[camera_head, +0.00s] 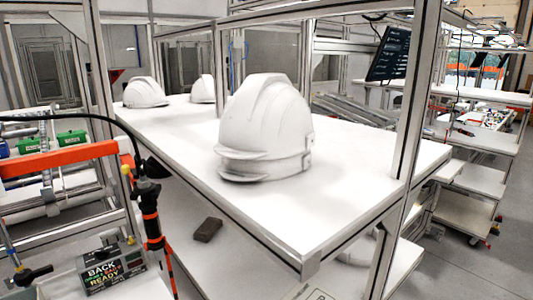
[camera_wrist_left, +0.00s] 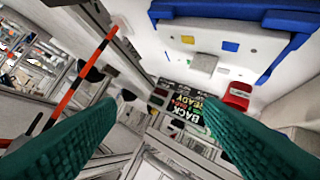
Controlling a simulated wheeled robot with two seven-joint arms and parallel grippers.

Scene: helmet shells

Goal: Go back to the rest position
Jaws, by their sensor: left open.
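My left gripper (camera_wrist_left: 160,103) shows in the left wrist view as two green ribbed fingers, spread wide with nothing between them. Neither gripper shows in the head view. A large white helmet shell (camera_head: 265,130) sits upright on the white upper shelf (camera_head: 390,172) in the middle of the head view. Two more white shells stand farther back on that shelf, one at the left (camera_head: 145,92) and one beside it (camera_head: 203,89). No gripper is seen near any shell.
Metal frame posts (camera_head: 410,120) rise around the shelf. A dark block (camera_head: 207,229) lies on the lower shelf. A black-and-orange tool (camera_head: 151,215) hangs at the left above a lettered panel (camera_head: 110,270), which also shows in the wrist view (camera_wrist_left: 190,115). Grey floor is open at right.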

